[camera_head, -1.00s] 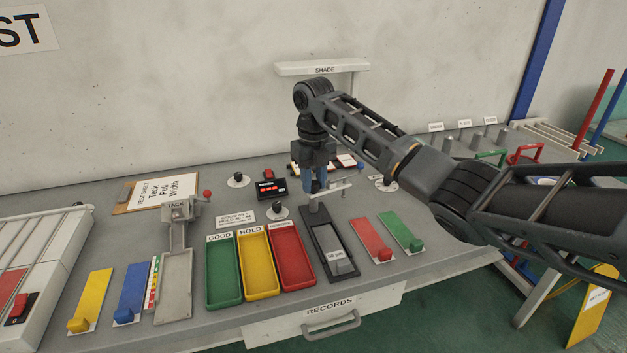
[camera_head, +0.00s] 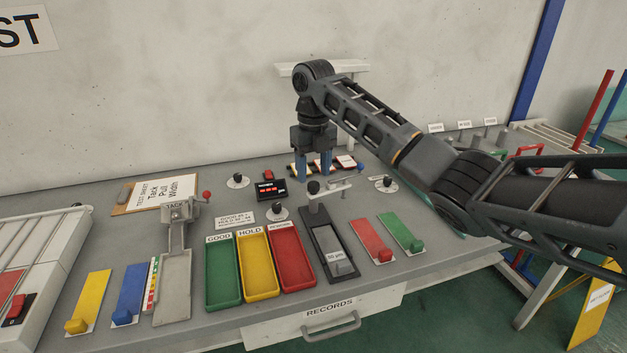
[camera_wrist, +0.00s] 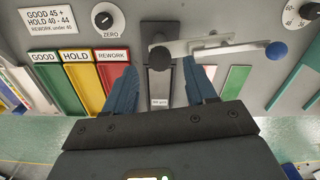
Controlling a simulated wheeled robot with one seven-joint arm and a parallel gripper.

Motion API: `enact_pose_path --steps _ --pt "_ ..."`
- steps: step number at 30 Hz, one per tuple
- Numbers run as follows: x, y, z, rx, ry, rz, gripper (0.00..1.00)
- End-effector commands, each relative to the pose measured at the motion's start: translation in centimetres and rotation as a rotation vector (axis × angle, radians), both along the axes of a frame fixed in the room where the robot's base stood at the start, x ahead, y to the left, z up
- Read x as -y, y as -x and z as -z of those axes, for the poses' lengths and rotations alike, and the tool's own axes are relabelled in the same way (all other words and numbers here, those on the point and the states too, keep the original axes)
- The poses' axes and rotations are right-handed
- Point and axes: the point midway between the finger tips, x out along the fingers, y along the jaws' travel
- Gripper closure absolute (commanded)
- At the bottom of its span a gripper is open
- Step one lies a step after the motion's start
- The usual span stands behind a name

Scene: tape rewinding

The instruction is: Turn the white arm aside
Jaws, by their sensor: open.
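The white arm (camera_head: 336,190) lies level across the top of the grey gauge stand (camera_head: 328,240). A black knob (camera_head: 313,187) stands near its left end. In the wrist view the white arm (camera_wrist: 225,45) runs to the right, towards a blue ball (camera_wrist: 277,50); the black knob (camera_wrist: 160,58) shows between my fingers. My gripper (camera_head: 313,178) points down with blue fingers apart, behind the knob in the head view. The fingers (camera_wrist: 160,72) also show apart in the wrist view, with nothing visibly held. Whether either touches the arm is unclear.
Green (camera_head: 222,275), yellow (camera_head: 258,268) and red (camera_head: 291,262) trays stand left of the gauge. Red (camera_head: 371,240) and green (camera_head: 400,231) sample strips lie to its right. Dials and a small black-and-red display (camera_head: 270,189) stand behind. The bench front is below.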

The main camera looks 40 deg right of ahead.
Motion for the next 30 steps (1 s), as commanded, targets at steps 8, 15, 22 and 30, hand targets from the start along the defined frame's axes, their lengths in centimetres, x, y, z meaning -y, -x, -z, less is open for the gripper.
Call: enact_pose_path --steps 8,15,22,30 --pt "0.0 -0.1 -3.7 0.002 0.002 0.000 0.44" --pt "0.0 0.0 -4.3 0.000 0.001 -0.001 0.44" --pt "0.0 0.0 -4.3 0.000 0.001 0.000 0.44" --pt "0.0 0.0 -4.2 0.000 0.000 0.000 0.44"
